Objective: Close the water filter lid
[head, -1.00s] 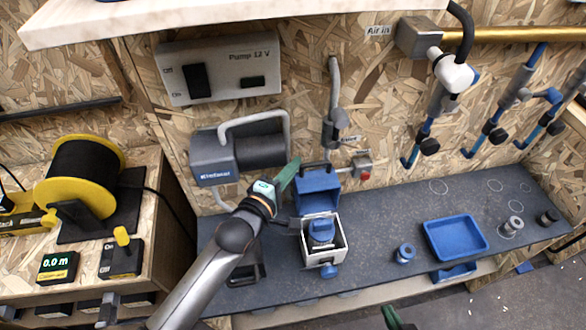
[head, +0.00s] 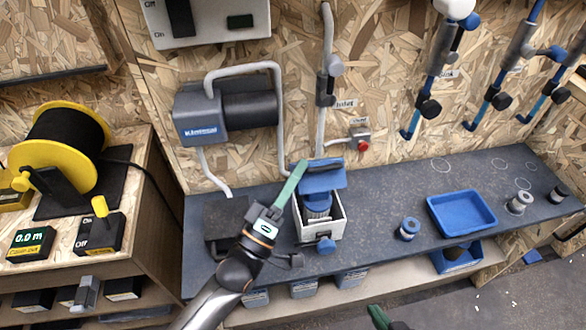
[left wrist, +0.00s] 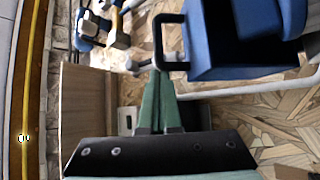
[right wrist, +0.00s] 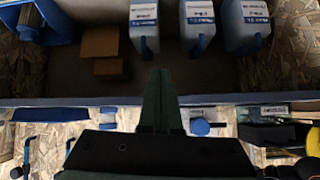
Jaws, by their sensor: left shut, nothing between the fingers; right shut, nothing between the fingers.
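The water filter is a white box (head: 335,229) on the dark bench, with a blue filter part (head: 317,205) inside. Its blue lid (head: 325,182) is partly open, tilted forward over the back of the box. In the left wrist view the lid (left wrist: 225,45) shows close up with its black handle (left wrist: 158,45). My left gripper (head: 303,165) is shut and empty, its green fingertips beside the lid's left edge near the handle; I cannot tell whether they touch. My right gripper (head: 374,308) is shut and empty, low in front of the bench.
A pump (head: 225,112) and hoses are on the wall behind. A yellow cable reel (head: 68,150) stands left.

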